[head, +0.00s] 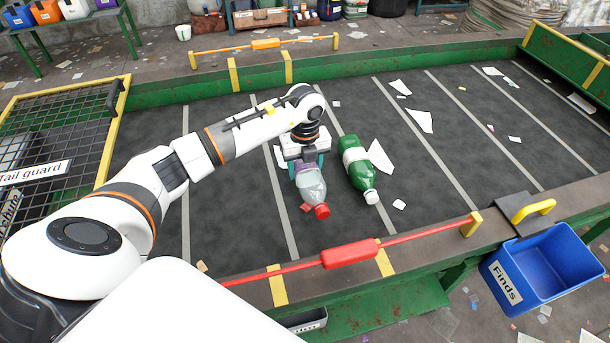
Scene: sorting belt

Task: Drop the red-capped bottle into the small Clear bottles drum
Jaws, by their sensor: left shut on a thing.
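The red-capped bottle (311,185) is clear with a purple band near its far end, and its red cap points toward the near side of the belt. My left gripper (306,165) is shut on its far end, over the dark sorting belt. I cannot tell whether the bottle touches the belt. A green bottle with a white cap (361,178) lies just right of it. The small Clear bottles drum is not seen in this view. My right gripper is not in view.
A red pull cord with a red grip (349,254) runs along the near belt edge. A blue Finds bin (543,268) hangs at the right. White scraps (420,121) lie on the belt. A mesh tail guard (50,150) stands at the left.

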